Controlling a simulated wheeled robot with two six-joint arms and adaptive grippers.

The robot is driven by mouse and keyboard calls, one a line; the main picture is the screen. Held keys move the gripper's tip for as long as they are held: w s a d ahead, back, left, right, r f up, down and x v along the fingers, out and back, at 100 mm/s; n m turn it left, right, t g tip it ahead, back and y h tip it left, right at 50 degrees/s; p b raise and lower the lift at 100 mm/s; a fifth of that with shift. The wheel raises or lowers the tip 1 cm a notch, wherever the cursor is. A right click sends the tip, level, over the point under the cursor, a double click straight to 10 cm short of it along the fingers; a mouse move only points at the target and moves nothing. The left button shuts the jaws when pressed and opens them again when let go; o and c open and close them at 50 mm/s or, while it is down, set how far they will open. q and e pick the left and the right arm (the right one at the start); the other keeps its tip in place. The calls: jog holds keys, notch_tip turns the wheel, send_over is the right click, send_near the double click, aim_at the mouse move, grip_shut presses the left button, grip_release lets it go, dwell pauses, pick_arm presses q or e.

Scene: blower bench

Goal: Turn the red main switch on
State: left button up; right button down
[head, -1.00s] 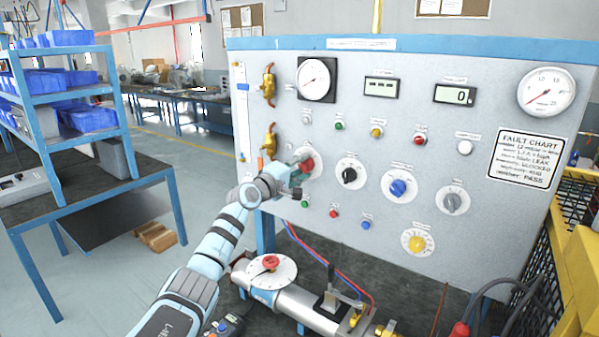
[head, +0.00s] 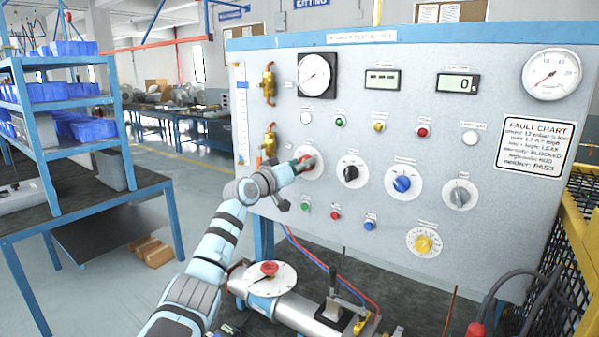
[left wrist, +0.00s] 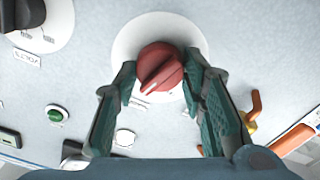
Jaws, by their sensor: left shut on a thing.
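The red main switch (head: 309,163) is a round red knob on a white disc at the left part of the grey panel. In the left wrist view the red knob (left wrist: 160,68) shows close up, with a light pointer line on its face. My left gripper (head: 302,166) is at the knob, with its green-padded fingers on either side of it. In the left wrist view the left gripper (left wrist: 160,85) is shut on the knob. The fingers hide part of the knob in the head view. My right gripper is not in view.
Black (head: 351,173), blue (head: 402,184) and grey (head: 459,195) knobs sit to the right on the panel. Brass valves (head: 269,141) stand left of the switch. A pipe with a red knob on a white disc (head: 270,279) lies below. A yellow mesh guard (head: 579,240) is at right.

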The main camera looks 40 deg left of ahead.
pick_arm(q)
jog(key=m+b, duration=0.1)
jog(key=m, duration=0.4)
jog(key=shift+r, duration=0.2)
dwell(0.3)
jog(key=o, duration=1)
jog(key=shift+m, duration=0.3)
jog(key=shift+o, duration=0.8)
jog(key=shift+w+f, duration=0.15)
jog(key=shift+f, duration=0.1)
jog(key=s, duration=0.7)
jog(key=shift+s+d, duration=0.25)
jog(key=shift+d, duration=0.15)
